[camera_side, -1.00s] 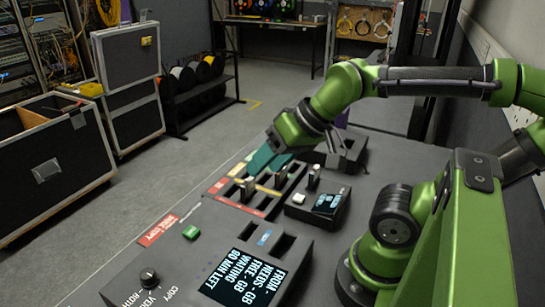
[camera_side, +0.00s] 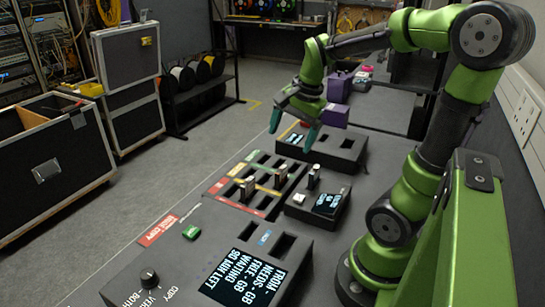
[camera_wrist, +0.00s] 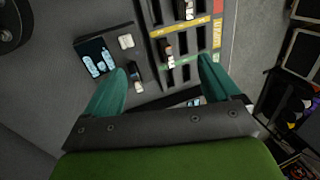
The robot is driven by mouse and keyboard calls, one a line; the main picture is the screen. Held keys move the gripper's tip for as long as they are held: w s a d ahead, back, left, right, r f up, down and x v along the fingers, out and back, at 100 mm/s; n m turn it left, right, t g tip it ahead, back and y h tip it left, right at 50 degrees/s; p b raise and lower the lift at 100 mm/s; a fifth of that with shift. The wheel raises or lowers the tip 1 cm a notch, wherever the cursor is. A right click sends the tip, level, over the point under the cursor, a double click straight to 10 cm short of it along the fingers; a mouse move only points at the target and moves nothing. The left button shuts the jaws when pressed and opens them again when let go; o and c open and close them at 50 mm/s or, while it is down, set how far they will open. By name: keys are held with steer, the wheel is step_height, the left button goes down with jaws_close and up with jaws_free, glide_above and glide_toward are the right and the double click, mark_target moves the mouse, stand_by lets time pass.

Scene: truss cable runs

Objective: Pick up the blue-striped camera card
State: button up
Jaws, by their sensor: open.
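My gripper (camera_side: 293,130) is open and empty, raised above the far end of the rack, fingertips pointing down. Its two teal fingers also frame the wrist view (camera_wrist: 165,68). One dark card with a light end (camera_side: 248,187) stands in the card rack (camera_side: 238,206); another (camera_side: 281,175) stands farther back in it. A third card (camera_side: 313,177) stands in the small reader with a screen. In the wrist view, a rack card (camera_wrist: 167,50) lies beyond the fingertips and another (camera_wrist: 188,9) is at the top edge. I cannot make out a blue stripe on any card.
The small reader's screen (camera_side: 327,204) is lit. Another reader (camera_side: 345,148) stands behind the rack, below the gripper. A copy station (camera_side: 240,278) with a knob and screen is in front. Purple boxes (camera_side: 335,115) stand at the back.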

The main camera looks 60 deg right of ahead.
mark_target(313, 173)
steer(key=s+d+m+g, duration=0.3)
steer(key=d+m, duration=0.6)
steer(key=m, duration=0.8)
steer(key=shift+m, duration=0.3)
step_height(313, 173, down, 17)
steer(key=shift+r, duration=0.2)
